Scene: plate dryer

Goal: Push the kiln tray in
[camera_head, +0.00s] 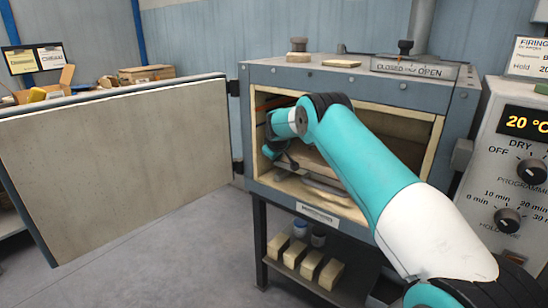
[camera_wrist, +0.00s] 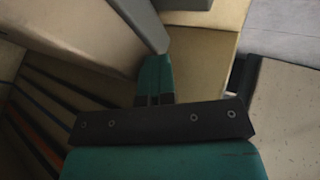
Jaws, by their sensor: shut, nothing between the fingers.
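The kiln (camera_head: 355,80) stands with its front open. The kiln tray appears as a pale slab (camera_head: 318,165) low inside the chamber, partly hidden behind my arm. A grey metal strip (camera_head: 325,192) lies near the chamber's front edge; I cannot tell if it belongs to the tray. My gripper (camera_head: 289,162) is at the left part of the kiln mouth, pointing down. In the wrist view its teal fingers (camera_wrist: 154,82) are together with nothing between them. They are close to a pale slab with a grey end (camera_wrist: 148,25); contact cannot be told.
The open kiln door (camera_head: 115,170) swings out to the left. Heating elements (camera_wrist: 45,105) line a chamber wall. A control box (camera_head: 520,160) stands at right. Blocks (camera_head: 310,265) sit on the shelf below. Floor is clear in front of the door.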

